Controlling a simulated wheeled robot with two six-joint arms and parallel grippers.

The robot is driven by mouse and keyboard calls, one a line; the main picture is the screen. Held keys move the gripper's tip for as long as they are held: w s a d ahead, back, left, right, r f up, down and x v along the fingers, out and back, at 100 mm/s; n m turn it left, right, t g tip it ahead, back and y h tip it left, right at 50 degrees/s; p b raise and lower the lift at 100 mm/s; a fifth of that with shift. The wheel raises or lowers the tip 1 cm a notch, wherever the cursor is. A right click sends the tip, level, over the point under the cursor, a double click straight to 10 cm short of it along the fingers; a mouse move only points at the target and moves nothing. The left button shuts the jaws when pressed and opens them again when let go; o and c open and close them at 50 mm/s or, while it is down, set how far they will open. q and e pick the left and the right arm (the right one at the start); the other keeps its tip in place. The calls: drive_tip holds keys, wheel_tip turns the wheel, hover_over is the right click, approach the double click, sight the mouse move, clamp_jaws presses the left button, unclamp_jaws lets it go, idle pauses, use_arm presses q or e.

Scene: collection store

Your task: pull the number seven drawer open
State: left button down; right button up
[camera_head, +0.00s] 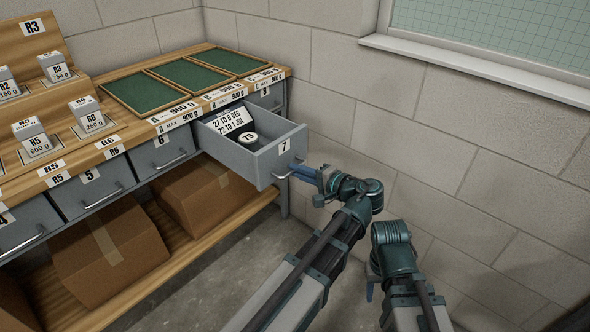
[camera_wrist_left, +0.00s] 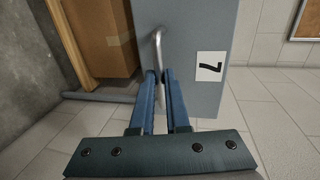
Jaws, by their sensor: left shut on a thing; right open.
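The grey number seven drawer (camera_head: 262,157) stands pulled out from the bench, with a white label "7" on its front. Inside it lie a white card (camera_head: 231,120) with printed text and a round item (camera_head: 249,137) marked 75. My left gripper (camera_head: 297,170) is at the drawer front, shut on the drawer's metal handle (camera_wrist_left: 158,50). In the left wrist view its blue fingers (camera_wrist_left: 160,82) close around the handle's end, and the label "7" shows turned sideways. My right gripper (camera_head: 371,290) is low beside my left arm, away from the drawer; its fingers are mostly hidden.
Other drawers, such as number 6 (camera_head: 162,152) and number 5 (camera_head: 92,188), are shut. Cardboard boxes (camera_head: 108,252) sit on the lower shelf. Green trays (camera_head: 145,91) and small weight-marked blocks (camera_head: 88,113) are on the bench top. A block wall (camera_head: 440,150) runs close along the right.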

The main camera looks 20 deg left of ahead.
idle(0.3)
use_arm(q)
drive_tip(key=c, duration=0.9)
unclamp_jaws()
drive_tip(key=shift+d, duration=0.1)
use_arm(e)
drive_tip(key=shift+d, duration=0.1)
